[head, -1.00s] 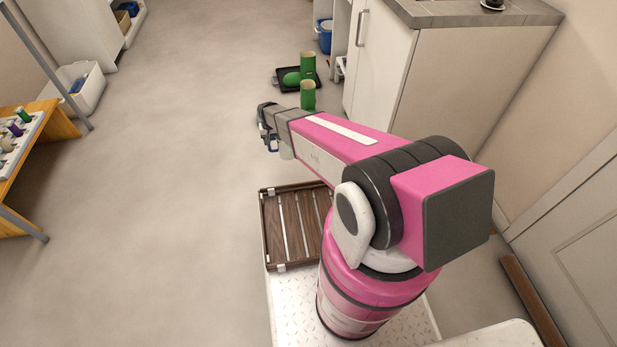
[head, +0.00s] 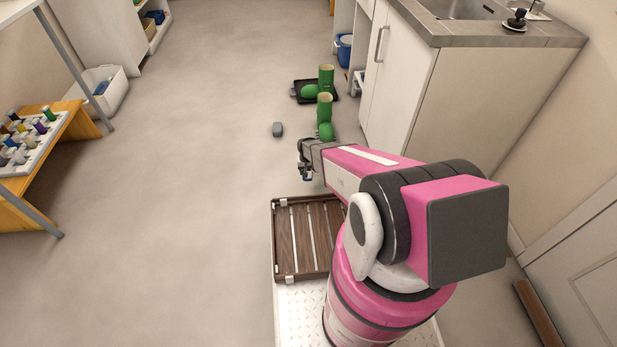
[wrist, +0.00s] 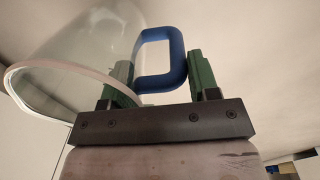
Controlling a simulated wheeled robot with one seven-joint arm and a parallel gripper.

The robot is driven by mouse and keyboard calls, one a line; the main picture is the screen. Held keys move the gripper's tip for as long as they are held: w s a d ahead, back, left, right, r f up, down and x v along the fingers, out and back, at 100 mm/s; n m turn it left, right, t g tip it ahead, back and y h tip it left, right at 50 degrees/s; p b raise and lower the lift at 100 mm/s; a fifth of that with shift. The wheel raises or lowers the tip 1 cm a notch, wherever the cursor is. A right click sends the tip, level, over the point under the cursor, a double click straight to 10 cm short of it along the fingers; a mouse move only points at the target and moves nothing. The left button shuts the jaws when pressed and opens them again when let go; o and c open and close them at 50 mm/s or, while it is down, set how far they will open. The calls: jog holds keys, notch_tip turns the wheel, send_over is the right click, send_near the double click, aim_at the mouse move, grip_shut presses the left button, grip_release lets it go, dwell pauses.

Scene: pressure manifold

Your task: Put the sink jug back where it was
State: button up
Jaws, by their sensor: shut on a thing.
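The sink jug (wrist: 75,60) is clear with a pale rim and a blue handle (wrist: 176,62). It fills the upper left of the wrist view and looks tilted there. My gripper (wrist: 160,72) is shut on the blue handle, with a green finger on each side of it. In the head view my gripper (head: 304,165) is out over the floor, just beyond the wooden slatted tray, and the jug is mostly hidden. The sink (head: 465,8) is set in the counter (head: 500,33) at the upper right, well apart from the jug.
A slatted tray (head: 283,240) sits on my base. Open floor lies between.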

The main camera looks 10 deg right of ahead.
jog(key=shift+d+f, duration=0.35)
jog(key=shift+f, duration=1.95)
jog(key=o, duration=1.3)
notch_tip(320, 180, up, 12)
jog(key=shift+s+a, duration=0.1)
jog(key=shift+a, duration=0.05)
notch_tip(320, 180, up, 19)
send_over(309, 179)
jog(key=s+d, duration=0.4)
jog(key=s, duration=0.6)
jog(key=s+d+r, duration=0.1)
jog(key=s+r, duration=0.2)
jog(key=r, duration=0.2)
jog(key=s+d+r, duration=0.1)
jog(key=s+r, duration=0.3)
jog(key=r, duration=0.1)
jog(key=s+r, duration=0.4)
jog(key=shift+s+d+r, duration=0.1)
jog(key=shift+d+r, duration=0.3)
